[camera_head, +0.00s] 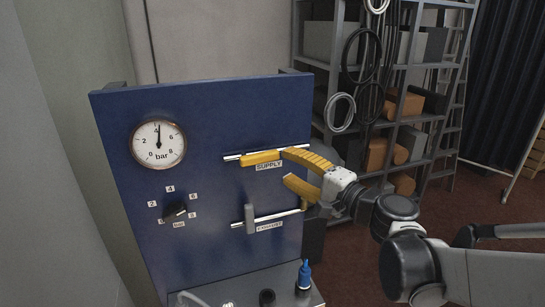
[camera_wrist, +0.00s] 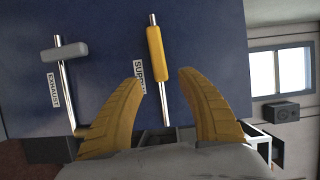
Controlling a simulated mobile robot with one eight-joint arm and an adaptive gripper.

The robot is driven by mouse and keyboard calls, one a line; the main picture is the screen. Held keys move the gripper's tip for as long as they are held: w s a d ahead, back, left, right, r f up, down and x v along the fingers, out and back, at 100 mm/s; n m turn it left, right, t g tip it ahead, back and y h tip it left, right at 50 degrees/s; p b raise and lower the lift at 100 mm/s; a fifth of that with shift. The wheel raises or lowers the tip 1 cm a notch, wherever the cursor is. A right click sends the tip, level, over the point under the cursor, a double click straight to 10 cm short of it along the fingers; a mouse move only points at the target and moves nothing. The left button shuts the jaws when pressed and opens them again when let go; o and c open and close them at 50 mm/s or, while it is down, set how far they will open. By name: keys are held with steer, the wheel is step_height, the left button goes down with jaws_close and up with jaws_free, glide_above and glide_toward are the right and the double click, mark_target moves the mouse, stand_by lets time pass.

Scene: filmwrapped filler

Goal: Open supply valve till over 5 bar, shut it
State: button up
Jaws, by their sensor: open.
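The supply valve's yellow lever (camera_head: 260,159) lies along its metal pipe, above the SUPPLY label; it also shows lengthwise on the pipe in the wrist view (camera_wrist: 157,52). The round bar gauge (camera_head: 158,143) has its needle almost straight up, at about 4 or just past it. My gripper (camera_head: 284,165) is open, to the right of the lever. In the wrist view, the lever's near end shows between my spread fingertips (camera_wrist: 162,84). I cannot tell whether a finger touches it.
The exhaust valve's grey lever (camera_head: 249,218) stands crosswise to its pipe below. A black dial knob (camera_head: 176,210) with a bar scale sits under the gauge. A blue-capped fitting (camera_head: 304,274) stands on the bench ledge. Shelving with hoses and boxes (camera_head: 408,103) stands behind.

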steer(key=v, duration=0.4)
steer(key=shift+s+d, duration=0.1)
steer(key=shift+s, duration=0.15)
steer(key=shift+f, duration=0.1)
steer(key=s+d+f+n+g+h+b, duration=0.1)
steer(key=s+f+n+g+h+b, duration=0.1)
steer(key=s+f+b, duration=0.45)
steer(key=s+f+n+g+h+b, duration=0.2)
steer(key=s+f+n+h, duration=0.1)
steer(key=f, duration=0.7)
steer(key=s+d+f+n+g+h+b, duration=0.15)
steer(key=s+f+b, duration=0.25)
steer(key=f, duration=0.4)
steer(key=s+d+f+n+g+h+b, duration=0.1)
steer(key=s+d+f+n+h+b, duration=0.1)
steer(key=d, duration=0.4)
step_height(320, 180, down, 3)
steer(key=s+n+h, duration=0.1)
steer(key=s+h, duration=0.1)
steer(key=shift+s+d+r+h+b, duration=0.15)
steer(key=shift+s+d+h+b, duration=0.05)
steer(key=shift+s+h+b, duration=0.2)
steer(key=shift+o, duration=0.6)
